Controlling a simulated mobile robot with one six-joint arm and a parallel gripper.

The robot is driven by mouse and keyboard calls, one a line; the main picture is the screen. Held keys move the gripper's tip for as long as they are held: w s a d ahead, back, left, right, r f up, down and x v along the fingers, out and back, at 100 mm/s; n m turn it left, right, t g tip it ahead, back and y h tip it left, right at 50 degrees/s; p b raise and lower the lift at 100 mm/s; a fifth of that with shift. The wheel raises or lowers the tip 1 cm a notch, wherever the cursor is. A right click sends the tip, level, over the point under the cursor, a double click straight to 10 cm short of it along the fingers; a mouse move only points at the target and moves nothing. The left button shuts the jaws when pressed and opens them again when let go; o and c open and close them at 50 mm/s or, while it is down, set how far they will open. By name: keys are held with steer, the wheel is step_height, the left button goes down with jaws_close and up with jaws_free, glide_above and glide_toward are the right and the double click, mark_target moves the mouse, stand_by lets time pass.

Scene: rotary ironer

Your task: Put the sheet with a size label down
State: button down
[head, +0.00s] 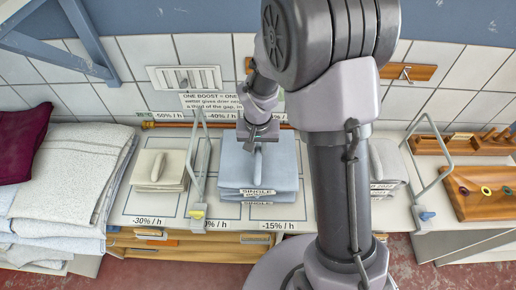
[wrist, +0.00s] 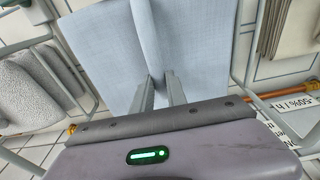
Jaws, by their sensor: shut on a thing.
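A pale blue folded sheet (head: 272,176) with a "SINGLE" label on its front edge is at the middle of the counter. A second "SINGLE" label shows just below, on what looks like another blue folded sheet under it. My gripper (head: 258,143) is over the upper sheet, shut on the raised ridge at its top. In the wrist view the two fingers (wrist: 160,92) pinch the ridge of the blue sheet (wrist: 205,50). The sheet looks level. I cannot tell whether it rests fully on the one below.
A beige folded stack (head: 160,172) lies to the left in its outlined place, with a wire frame (head: 201,165) between. White towels (head: 70,170) pile at far left. A pale stack (head: 386,165) stands right, partly behind my arm. Labels such as "-15% / h" (head: 279,226) line the counter front.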

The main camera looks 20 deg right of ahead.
steer(key=shift+f+b, duration=0.2)
steer(key=shift+b, duration=0.1)
steer(key=c, duration=1.3)
jaws_free()
steer(key=shift+r+p, duration=0.1)
steer(key=shift+p, duration=0.2)
